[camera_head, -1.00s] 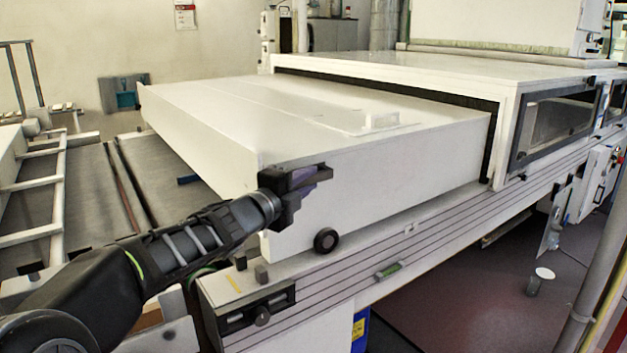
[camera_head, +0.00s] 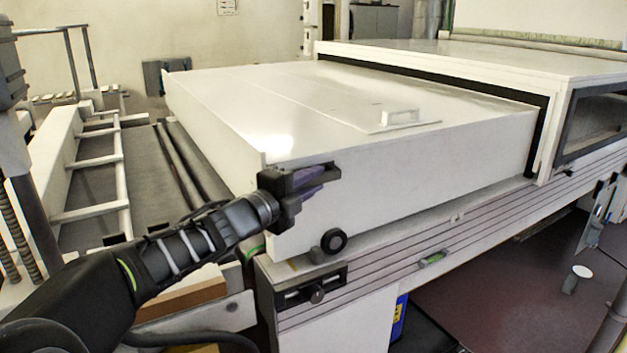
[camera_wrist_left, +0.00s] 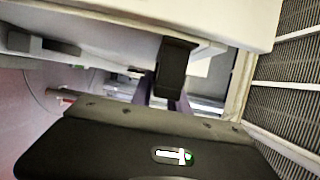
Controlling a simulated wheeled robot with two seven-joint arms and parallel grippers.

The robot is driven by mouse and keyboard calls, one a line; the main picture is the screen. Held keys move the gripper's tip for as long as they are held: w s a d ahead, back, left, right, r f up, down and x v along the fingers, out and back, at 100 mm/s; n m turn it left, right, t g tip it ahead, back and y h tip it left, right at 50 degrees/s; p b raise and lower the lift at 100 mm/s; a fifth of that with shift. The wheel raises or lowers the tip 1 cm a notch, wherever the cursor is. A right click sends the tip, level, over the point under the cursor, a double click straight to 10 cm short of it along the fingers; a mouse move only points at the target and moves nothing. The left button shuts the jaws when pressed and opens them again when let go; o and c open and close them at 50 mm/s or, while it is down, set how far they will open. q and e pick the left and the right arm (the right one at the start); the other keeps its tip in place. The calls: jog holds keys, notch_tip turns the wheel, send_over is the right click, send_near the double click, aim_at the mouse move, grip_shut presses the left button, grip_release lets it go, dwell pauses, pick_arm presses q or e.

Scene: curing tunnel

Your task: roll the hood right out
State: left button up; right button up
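The hood (camera_head: 420,165) is a long white box with a small handle (camera_head: 402,117) on top and a black wheel (camera_head: 333,241) low on its near side. Much of it stands out of the white tunnel housing (camera_head: 470,62); its far end is at the dark opening. My left gripper (camera_head: 312,180) is at the hood's near left corner, against or very close to it. Its dark fingers and purple pads show, but their gap is unclear. In the left wrist view, a dark finger (camera_wrist_left: 175,68) overlaps a white panel edge. My right gripper is not in view.
The wheel is near the end of the white grooved rail (camera_head: 480,222), by a dark end bracket (camera_head: 310,288). A white ladder-like frame (camera_head: 118,170) and rollers lie at the left. A cup (camera_head: 580,272) stands low at the right.

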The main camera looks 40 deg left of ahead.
pick_arm(q)
jog(key=shift+o, duration=1.4)
jog(key=shift+s+a+f, duration=0.1)
jog(key=shift+s, duration=0.1)
jog(key=shift+o, duration=0.8)
jog(key=s, duration=0.7)
jog(key=shift+s+d+p, duration=0.3)
jog(key=shift+s+d, duration=0.05)
jog(key=shift+d, duration=0.1)
